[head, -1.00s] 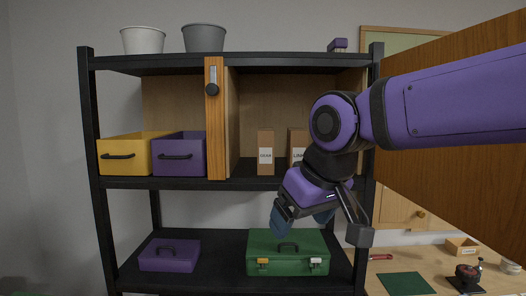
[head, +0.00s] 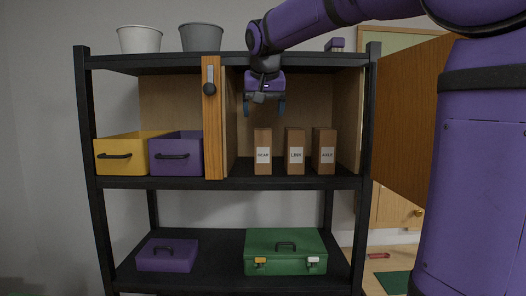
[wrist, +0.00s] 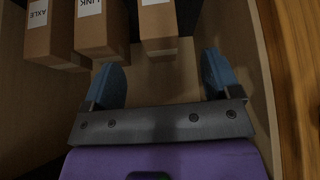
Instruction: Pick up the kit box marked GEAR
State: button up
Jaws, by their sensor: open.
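The kit box marked GEAR (head: 263,141) is a tall brown carton with a white label. It stands upright on the middle shelf, leftmost of three. My gripper (head: 264,108) is open and empty above the GEAR box in the head view, its fingers pointing down and apart from the box. In the wrist view my blue fingers (wrist: 162,78) are spread wide. The GEAR box shows beyond them at the top of the wrist view (wrist: 158,28), its label cut off by the frame.
The LINK box (head: 295,140) and AXLE box (head: 324,140) stand to the right. A wooden door edge with a handle (head: 213,130) borders the left side; an open door (head: 410,130) is at right. Yellow (head: 112,164) and purple (head: 165,164) bins stand further left.

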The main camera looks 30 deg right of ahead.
aim_at(263, 134)
jog(key=shift+m, duration=0.4)
jog(key=w+d+f, duration=0.1)
jog(key=w+f, duration=0.1)
jog(key=w+d+f, duration=0.2)
jog(key=w+f, duration=0.1)
jog(key=w+d+f, duration=0.2)
jog(key=w+f, duration=0.1)
jog(key=shift+d, duration=0.15)
jog(key=shift+r, duration=0.1)
jog(key=c, duration=1.1)
